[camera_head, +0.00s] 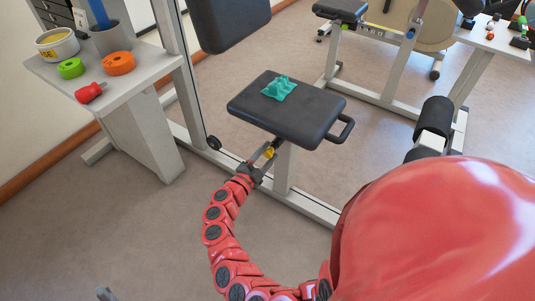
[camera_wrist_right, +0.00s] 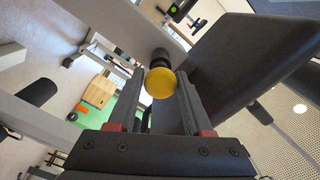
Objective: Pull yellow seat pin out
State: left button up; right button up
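The yellow seat pin (camera_head: 269,153) is a round knob on the post under the black seat (camera_head: 310,112). In the right wrist view the yellow knob (camera_wrist_right: 160,83) faces the camera on a dark stem. My right gripper (camera_head: 264,155) is at the pin, below the seat's front edge. Its two fingers (camera_wrist_right: 160,95) are apart, one on each side of the knob; contact is not clear. A small grey tip at the bottom left edge of the head view may belong to my left gripper (camera_head: 107,294); its fingers cannot be made out.
A teal cloth (camera_head: 279,88) lies on the seat, which has a side handle (camera_head: 342,130). A grey side table (camera_head: 135,85) at left holds tape rolls, a tub and a red item. The machine's frame rail (camera_head: 310,208) runs along the floor beside the gripper.

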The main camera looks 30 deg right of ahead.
grip_shut()
